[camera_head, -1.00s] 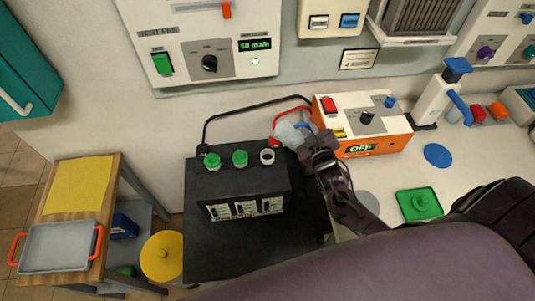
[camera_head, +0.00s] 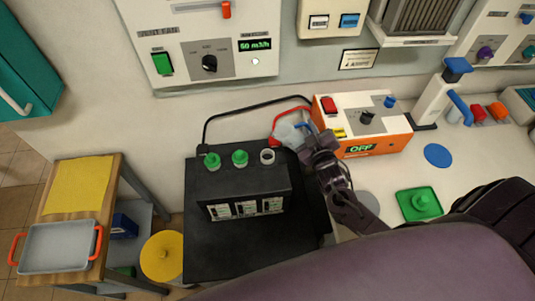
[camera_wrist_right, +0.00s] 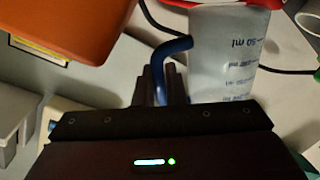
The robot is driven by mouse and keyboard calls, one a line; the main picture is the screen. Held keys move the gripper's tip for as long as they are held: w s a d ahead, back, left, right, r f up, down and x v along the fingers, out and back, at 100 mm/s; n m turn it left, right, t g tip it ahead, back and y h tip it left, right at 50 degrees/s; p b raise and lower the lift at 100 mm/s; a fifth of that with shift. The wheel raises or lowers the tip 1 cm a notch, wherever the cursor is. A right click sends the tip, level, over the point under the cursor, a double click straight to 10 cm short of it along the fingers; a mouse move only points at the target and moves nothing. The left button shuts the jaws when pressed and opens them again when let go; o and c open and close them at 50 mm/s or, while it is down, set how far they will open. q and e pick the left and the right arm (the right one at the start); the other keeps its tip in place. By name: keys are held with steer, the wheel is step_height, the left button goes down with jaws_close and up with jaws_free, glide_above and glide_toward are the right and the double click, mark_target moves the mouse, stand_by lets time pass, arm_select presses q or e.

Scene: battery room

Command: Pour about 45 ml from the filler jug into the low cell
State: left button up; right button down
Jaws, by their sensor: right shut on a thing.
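The filler jug (camera_head: 289,134) is translucent with a blue handle and sits just right of the black battery's top. In the right wrist view the jug (camera_wrist_right: 222,62) shows blue volume marks. My right gripper (camera_head: 310,140) is shut on its handle; the fingers (camera_wrist_right: 163,85) partly hide behind the gripper body. The battery (camera_head: 245,188) has several cells on top: two with green caps (camera_head: 239,158) and one uncapped with a white rim (camera_head: 267,156), nearest the jug. I see no liquid stream. The jug's exact tilt is hard to tell. My left gripper is out of view.
An orange charger (camera_head: 362,133) reading OFF stands right of the jug, close to my right gripper. Red and black cables (camera_head: 245,106) loop behind the battery. A wooden cart (camera_head: 105,190) stands left.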

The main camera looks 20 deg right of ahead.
steer(key=shift+d+r+p, duration=0.2)
steer(key=shift+r+p, duration=0.15)
steer(key=shift+r, duration=0.05)
steer(key=shift+s+d+r+m+t+y+p, duration=0.1)
steer(key=shift+s+d+r+m+t+p, duration=0.25)
steer(key=shift+d+r+m, duration=0.6)
steer(key=shift+s+d+r+m+t+y+p, duration=0.15)
steer(key=shift+d+m+p, duration=0.4)
steer(key=shift+m, duration=0.85)
steer(key=shift+s+d+r+m+t+y+p, duration=0.1)
steer(key=shift+s+d+r+m+t+p, duration=0.2)
steer(key=shift+d+r+m, duration=0.65)
steer(key=shift+a+f, duration=0.15)
steer(key=shift+f, duration=0.15)
steer(key=shift+r+p, duration=0.95)
steer(key=shift+r, duration=1.55)
